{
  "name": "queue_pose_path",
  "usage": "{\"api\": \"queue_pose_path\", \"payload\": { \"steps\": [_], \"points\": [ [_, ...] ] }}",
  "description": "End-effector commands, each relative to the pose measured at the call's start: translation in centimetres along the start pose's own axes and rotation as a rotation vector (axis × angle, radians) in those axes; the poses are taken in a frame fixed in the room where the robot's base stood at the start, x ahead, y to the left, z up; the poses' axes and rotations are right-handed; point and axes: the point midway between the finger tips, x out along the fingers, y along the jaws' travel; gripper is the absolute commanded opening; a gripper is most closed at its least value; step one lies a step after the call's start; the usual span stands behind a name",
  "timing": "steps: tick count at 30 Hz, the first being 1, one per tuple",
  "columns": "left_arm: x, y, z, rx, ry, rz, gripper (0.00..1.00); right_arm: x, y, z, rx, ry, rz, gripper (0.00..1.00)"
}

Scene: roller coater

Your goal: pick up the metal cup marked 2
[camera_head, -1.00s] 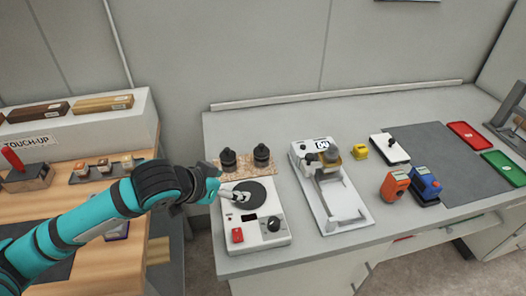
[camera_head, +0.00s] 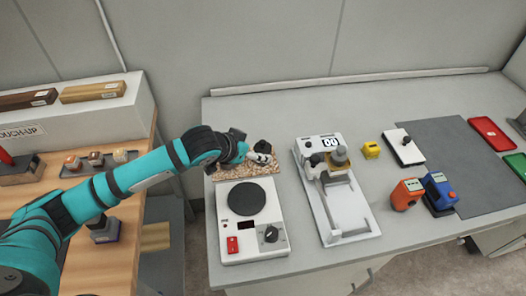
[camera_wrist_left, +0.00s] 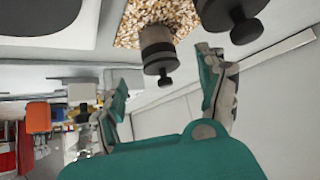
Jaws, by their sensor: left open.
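Two dark-lidded metal cups stand on a speckled mat behind a white scale-like device. A second cup (camera_wrist_left: 232,15) is at the top, above the right finger. No number is readable on either cup. My right gripper is not in view.
The speckled mat (camera_head: 258,190) lies behind the white device (camera_head: 255,240) with a round black plate. The wall is close behind.

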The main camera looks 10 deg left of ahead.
Motion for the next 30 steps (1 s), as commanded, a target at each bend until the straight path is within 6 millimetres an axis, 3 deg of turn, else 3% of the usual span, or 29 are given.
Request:
{"api": "queue_pose_path", "payload": {
  "steps": [3,9,19,28,30],
  "points": [
    [1.5,0.0,-0.1,-0.002,-0.001,0.001,0.74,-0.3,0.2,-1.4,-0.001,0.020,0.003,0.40],
    [2.7,0.0,0.0,-0.001,-0.001,0.000,0.74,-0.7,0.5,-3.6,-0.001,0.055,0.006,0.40],
    [6.8,0.1,0.2,0.000,-0.001,0.001,0.74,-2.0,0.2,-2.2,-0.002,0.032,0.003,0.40],
    [7.3,0.1,0.3,0.001,0.000,0.001,0.74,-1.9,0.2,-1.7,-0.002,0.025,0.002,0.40],
    [7.3,0.1,0.3,0.001,0.000,0.001,0.67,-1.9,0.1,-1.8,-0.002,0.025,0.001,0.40]
  ]
}}
